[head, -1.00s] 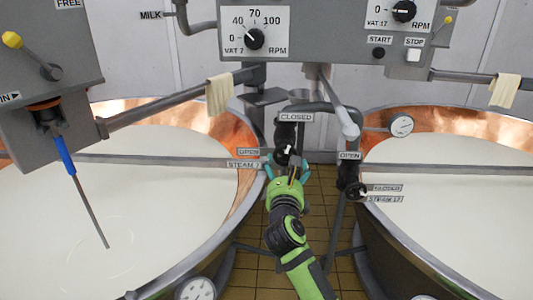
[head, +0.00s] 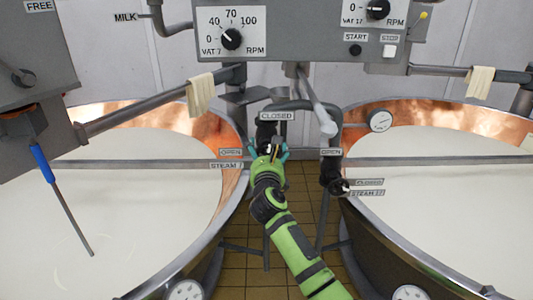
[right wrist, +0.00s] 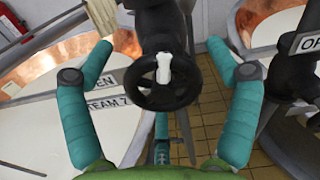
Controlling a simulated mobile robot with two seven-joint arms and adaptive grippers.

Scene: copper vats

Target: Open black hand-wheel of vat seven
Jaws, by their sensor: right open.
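The black hand-wheel of vat seven (right wrist: 168,92) sits on its dark valve body, with a white pointer across its hub. In the right wrist view it lies between the two teal fingers of my right gripper (right wrist: 160,75). The fingers are spread wide on either side and appear apart from the rim. In the head view my right gripper (head: 269,152) covers most of the wheel. The signs OPEN (head: 231,152), STEAM 7 (head: 227,165) and CLOSED (head: 277,116) stand around the valve. My left gripper is not in view.
Vat seven (head: 232,200) is on the left and another milk-filled copper vat (head: 352,205) on the right. A second black valve wheel (head: 340,187) is to the right of my gripper. A control panel (head: 300,45) hangs above. Tiled floor (head: 290,230) shows between the vats.

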